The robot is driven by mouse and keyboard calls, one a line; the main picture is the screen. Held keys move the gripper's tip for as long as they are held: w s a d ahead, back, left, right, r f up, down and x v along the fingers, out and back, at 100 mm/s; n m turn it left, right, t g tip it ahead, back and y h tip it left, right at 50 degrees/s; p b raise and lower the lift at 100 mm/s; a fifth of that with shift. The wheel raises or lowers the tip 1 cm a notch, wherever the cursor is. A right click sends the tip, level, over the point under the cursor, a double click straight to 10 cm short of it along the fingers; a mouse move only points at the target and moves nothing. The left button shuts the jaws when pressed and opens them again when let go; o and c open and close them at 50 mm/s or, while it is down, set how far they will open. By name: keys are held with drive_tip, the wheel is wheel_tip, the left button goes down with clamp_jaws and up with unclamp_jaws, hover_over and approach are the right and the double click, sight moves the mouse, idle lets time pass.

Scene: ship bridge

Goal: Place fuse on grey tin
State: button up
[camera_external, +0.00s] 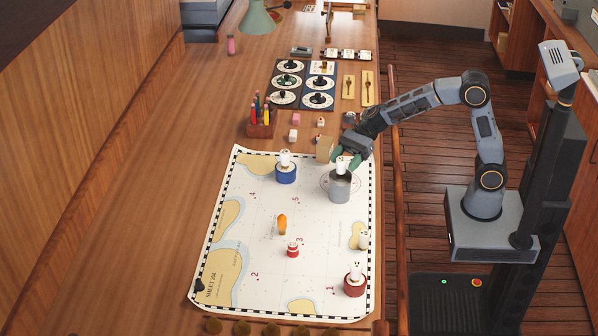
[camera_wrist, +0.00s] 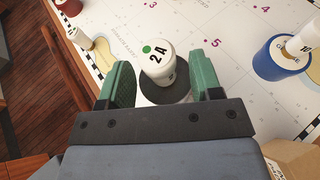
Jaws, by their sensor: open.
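A white fuse (camera_external: 341,166) stands on the grey tin (camera_external: 340,190) near the right side of the chart. In the wrist view the fuse (camera_wrist: 158,62) shows "2 A" and a green dot on its end. The tin's dark top (camera_wrist: 178,91) shows beneath it. My gripper (camera_external: 348,157) is at the tin's top, with its green fingers on either side of the fuse. In the wrist view my gripper (camera_wrist: 161,84) is open, with a visible gap between the fuse and each finger. The contact under the fuse is partly hidden.
A blue tin (camera_external: 286,176) and a red tin (camera_external: 354,286) each carry a white piece. Another white piece (camera_external: 363,239) stands at the chart's right edge. An orange piece (camera_external: 282,224) and a red-and-white piece (camera_external: 292,250) are mid-chart.

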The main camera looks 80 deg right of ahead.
drive_tip(key=shift+r+p, duration=0.35)
drive_tip(key=shift+p, duration=0.05)
drive_tip(key=s+d+r+m+t+h+b, duration=0.1)
drive_tip(key=s+d+r+m+t+h, duration=0.4)
drive_tip(key=m, duration=0.9)
drive_tip(key=s+d+r+m+t+h+b, duration=0.1)
drive_tip(key=d+r+m+t+h, duration=0.1)
drive_tip(key=d+m+h, duration=0.75)
drive_tip(key=s+a+f+m+g+y, duration=0.1)
drive_tip(key=s+a+f+m+g, duration=0.2)
drive_tip(key=s+m, duration=0.6)
drive_tip(key=s+a+f+m+g+y, duration=0.2)
drive_tip(key=s+f+m+g, duration=0.6)
drive_tip(key=m, duration=0.6)
drive_tip(key=shift+s+a+f+m, duration=0.35)
drive_tip(key=shift+s+a+f, duration=0.3)
drive_tip(key=shift+s, duration=0.5)
